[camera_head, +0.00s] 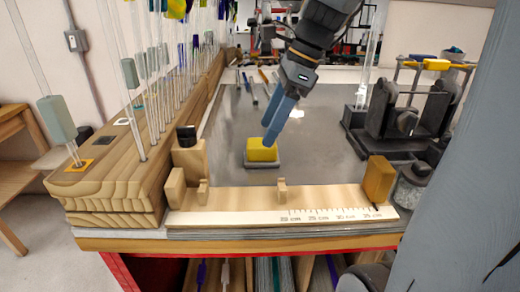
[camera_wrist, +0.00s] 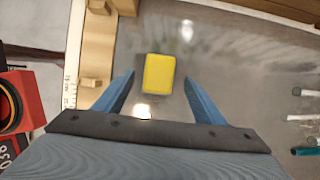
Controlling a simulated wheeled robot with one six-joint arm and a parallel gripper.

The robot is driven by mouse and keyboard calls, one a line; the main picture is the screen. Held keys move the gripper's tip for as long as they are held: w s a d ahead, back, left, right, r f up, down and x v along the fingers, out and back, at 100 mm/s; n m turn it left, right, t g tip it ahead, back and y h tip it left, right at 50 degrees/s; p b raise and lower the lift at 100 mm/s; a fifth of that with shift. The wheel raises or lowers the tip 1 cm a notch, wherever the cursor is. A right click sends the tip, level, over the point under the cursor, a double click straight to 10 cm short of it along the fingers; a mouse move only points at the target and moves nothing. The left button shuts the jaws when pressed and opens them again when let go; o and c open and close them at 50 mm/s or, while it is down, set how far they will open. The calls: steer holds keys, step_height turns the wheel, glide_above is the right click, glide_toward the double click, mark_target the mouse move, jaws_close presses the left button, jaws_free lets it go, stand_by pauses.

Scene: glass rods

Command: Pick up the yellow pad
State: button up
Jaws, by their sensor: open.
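The yellow pad (camera_head: 262,150) is a small block that sits on a grey base on the dark metal tabletop (camera_head: 325,150), in the middle of the head view. In the wrist view the yellow pad (camera_wrist: 159,72) lies ahead of my gripper, between the lines of its two fingers. My gripper (camera_head: 270,137) has blue fingers and reaches down from the upper right, with its tips close to the pad's right side in the head view. In the wrist view my gripper (camera_wrist: 159,77) is open and empty. I cannot tell whether a finger touches the pad.
A wooden rack (camera_head: 120,165) with several upright glass rods stands on the left. A wooden ruler fixture (camera_head: 280,200) runs along the front edge, with an amber block (camera_head: 379,178) at its right end. A black device (camera_head: 408,110) stands at right. Several rods lie at the back.

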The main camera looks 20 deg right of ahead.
mark_target(262, 152)
steer(key=p+x, duration=0.1)
steer(key=x, duration=0.4)
steer(key=shift+f, duration=0.35)
steer(key=c, duration=1.2)
